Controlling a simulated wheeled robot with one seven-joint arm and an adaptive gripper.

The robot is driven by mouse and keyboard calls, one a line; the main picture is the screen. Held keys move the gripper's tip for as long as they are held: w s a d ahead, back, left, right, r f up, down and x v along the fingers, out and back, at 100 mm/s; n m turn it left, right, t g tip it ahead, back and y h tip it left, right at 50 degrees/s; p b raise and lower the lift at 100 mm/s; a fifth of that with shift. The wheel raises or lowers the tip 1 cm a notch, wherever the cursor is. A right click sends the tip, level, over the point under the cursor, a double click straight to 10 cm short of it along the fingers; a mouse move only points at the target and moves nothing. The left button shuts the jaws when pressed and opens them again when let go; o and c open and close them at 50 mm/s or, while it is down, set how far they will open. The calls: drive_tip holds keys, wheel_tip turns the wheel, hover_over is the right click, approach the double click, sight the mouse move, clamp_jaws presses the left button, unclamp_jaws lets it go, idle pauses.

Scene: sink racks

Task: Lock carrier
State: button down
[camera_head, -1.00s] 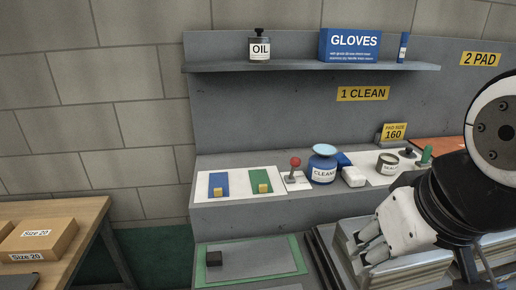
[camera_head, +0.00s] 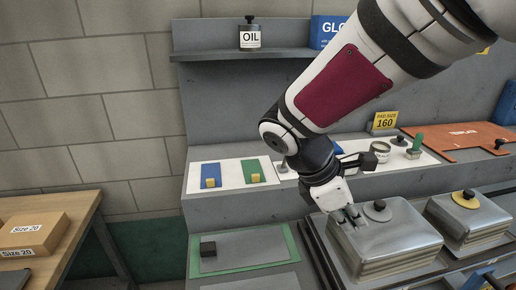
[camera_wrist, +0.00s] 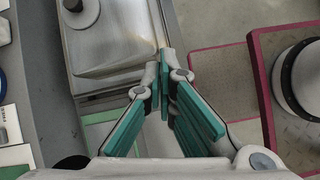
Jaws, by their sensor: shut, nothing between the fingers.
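My gripper (camera_head: 348,215) is shut and empty. In the head view its fingertips are over the left end of a grey metal block (camera_head: 395,250) with a black knob (camera_head: 379,205), left of the knob. In the wrist view the closed fingertips (camera_wrist: 165,62) are beside the right edge of this block (camera_wrist: 115,45), and I cannot tell whether they touch it. A second metal block (camera_head: 470,225) with a yellow-collared knob stands to the right. Which part is the carrier's lock is unclear.
A white panel (camera_head: 232,175) with blue and green slides is on the ledge behind. An orange board (camera_head: 465,138) lies at the right. A shelf with an oil jar (camera_head: 250,38) is above. A wooden table with boxes (camera_head: 33,235) stands at the left.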

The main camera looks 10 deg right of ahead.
drive_tip(key=w+a+f+n+t+h, duration=0.45)
drive_tip(key=w+a+n+t, duration=0.35)
drive_tip(key=n, duration=0.5)
drive_tip(key=w+a+f+n+t+h, duration=0.35)
drive_tip(key=w+a+n+h, duration=0.2)
drive_tip(key=w+n, duration=0.55)
drive_tip(key=w+d+r+n+y, duration=0.1)
drive_tip(key=w+d+r, duration=0.1)
drive_tip(key=w+d, duration=0.5)
drive_tip(key=shift+w+d+r+t, duration=0.35)
drive_tip(key=shift+w, duration=0.25)
drive_tip(key=shift+r+p, duration=0.1)
drive_tip(key=shift+p, duration=0.2)
drive_tip(key=shift+w+r+n, duration=0.15)
drive_tip(key=shift+r+n, duration=0.05)
drive_tip(key=shift+n, duration=0.2)
